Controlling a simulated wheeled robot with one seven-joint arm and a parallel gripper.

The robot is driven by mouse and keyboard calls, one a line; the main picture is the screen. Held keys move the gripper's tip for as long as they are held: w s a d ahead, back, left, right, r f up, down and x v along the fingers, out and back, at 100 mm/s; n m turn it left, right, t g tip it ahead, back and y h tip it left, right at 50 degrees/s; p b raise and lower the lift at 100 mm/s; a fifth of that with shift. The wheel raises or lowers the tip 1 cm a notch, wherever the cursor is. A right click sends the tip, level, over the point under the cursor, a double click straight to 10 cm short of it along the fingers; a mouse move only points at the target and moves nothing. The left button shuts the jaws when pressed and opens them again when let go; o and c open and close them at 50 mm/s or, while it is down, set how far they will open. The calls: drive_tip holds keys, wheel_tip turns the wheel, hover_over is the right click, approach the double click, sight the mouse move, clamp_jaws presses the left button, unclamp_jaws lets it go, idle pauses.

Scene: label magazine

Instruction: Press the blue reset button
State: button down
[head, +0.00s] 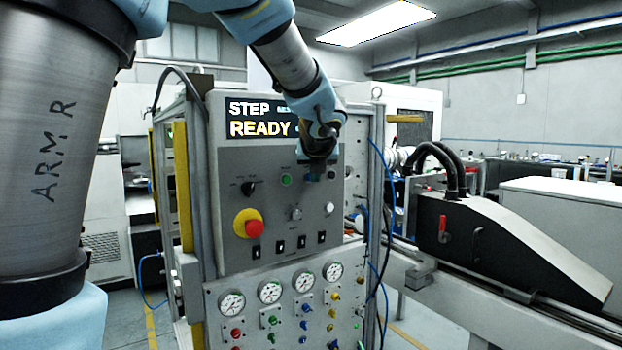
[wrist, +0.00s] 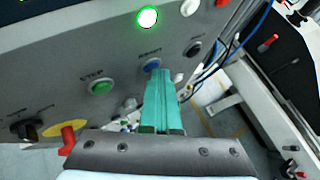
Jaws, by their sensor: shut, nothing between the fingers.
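The blue reset button (wrist: 152,65) shows in the wrist view on the grey control panel (head: 262,163), just beyond my fingertips. My gripper (wrist: 161,74) has teal fingers held together, with nothing between them. The fingertips overlap the button's near edge in that view; I cannot tell whether they touch it. In the head view my gripper (head: 314,174) is in front of the upper right of the panel, right of the green button (head: 287,180), and the blue button cannot be made out there.
A red emergency stop (head: 248,223) sits lower left on the panel. A black button (wrist: 193,48) and a lit green lamp (wrist: 147,16) are near the blue one. The display (head: 262,119) reads STEP and READY. Gauges (head: 270,291) are below. Blue hoses hang at the right.

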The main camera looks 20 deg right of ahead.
drive_tip(key=shift+s, duration=0.1)
drive_tip(key=shift+s+d+b, duration=0.1)
drive_tip(key=shift+s+b, duration=0.25)
drive_tip(key=shift+s, duration=0.3)
drive_tip(key=shift+s+d+b, duration=0.25)
drive_tip(key=shift+s+b, duration=0.15)
drive_tip(key=shift+s, duration=0.85)
drive_tip(key=shift+s+d+b, duration=0.25)
drive_tip(key=shift+s+b, duration=0.15)
drive_tip(key=shift+s, duration=0.85)
